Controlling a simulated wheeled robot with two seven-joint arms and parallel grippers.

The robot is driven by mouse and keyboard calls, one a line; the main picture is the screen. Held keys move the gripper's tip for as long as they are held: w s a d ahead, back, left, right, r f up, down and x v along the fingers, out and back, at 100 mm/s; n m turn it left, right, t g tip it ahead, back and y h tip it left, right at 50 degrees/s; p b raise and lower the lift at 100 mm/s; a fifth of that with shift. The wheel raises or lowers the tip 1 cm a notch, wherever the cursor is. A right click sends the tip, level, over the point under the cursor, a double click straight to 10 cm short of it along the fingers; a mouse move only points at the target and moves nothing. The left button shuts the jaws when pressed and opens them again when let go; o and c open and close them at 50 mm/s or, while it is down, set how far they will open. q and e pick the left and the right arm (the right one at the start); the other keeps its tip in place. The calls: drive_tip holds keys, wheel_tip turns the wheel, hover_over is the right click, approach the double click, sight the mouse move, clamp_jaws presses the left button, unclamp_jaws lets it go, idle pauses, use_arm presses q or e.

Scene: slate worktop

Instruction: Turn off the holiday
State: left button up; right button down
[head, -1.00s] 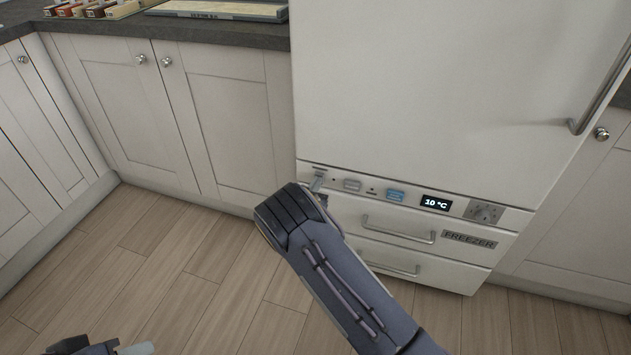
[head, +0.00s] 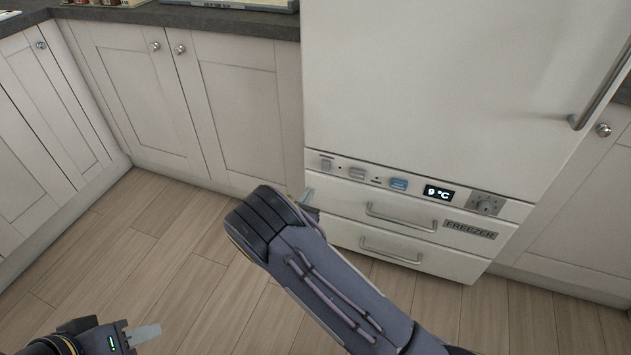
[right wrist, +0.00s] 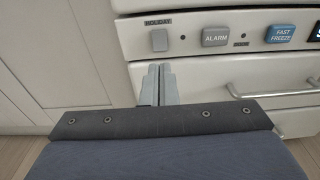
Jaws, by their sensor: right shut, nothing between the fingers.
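The switch labelled HOLIDAY (right wrist: 159,40) is a small grey rocker at the left end of the fridge's control panel; in the head view it shows as a small grey button (head: 327,164). The small indicator (right wrist: 183,37) beside it looks dark. My right gripper (right wrist: 160,82) is shut and empty, a little below the switch and apart from it; in the head view its fingertips (head: 309,193) show just past my wrist. My left gripper (head: 145,334) is low at the left, over the floor, far from the panel; its finger gap cannot be made out.
Freezer drawers with bar handles (head: 401,217) lie below. Cabinets (head: 240,110) stand left; open floor (head: 160,240) lies before them.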

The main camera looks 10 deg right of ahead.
drive_tip(key=shift+v, duration=1.05)
drive_tip(key=shift+f, duration=0.1)
drive_tip(key=s+d+r+m+g, duration=0.5)
drive_tip(key=s+d+m+g, duration=0.1)
drive_tip(key=s+d+m, duration=0.15)
drive_tip(key=s+d+r+m+g, duration=0.4)
drive_tip(key=s+d+m+g, duration=0.25)
drive_tip(key=d+m, duration=0.25)
drive_tip(key=s+a+r+m+y, duration=0.1)
drive_tip(key=s+r+m+y, duration=0.25)
drive_tip(key=s, duration=0.25)
drive_tip(key=s+r+m+y, duration=0.2)
drive_tip(key=s+m+y, duration=0.2)
drive_tip(key=s, duration=0.3)
drive_tip(key=s+a+r+m+t+y, duration=0.4)
drive_tip(key=s+a+r+m+y, duration=0.25)
drive_tip(key=s, duration=0.25)
wheel_tip(320, 180, up, 25)
drive_tip(key=a+p, duration=0.1)
drive_tip(key=p, duration=2.4)
drive_tip(key=shift+s+h+p, duration=0.3)
drive_tip(key=shift+s, duration=0.05)
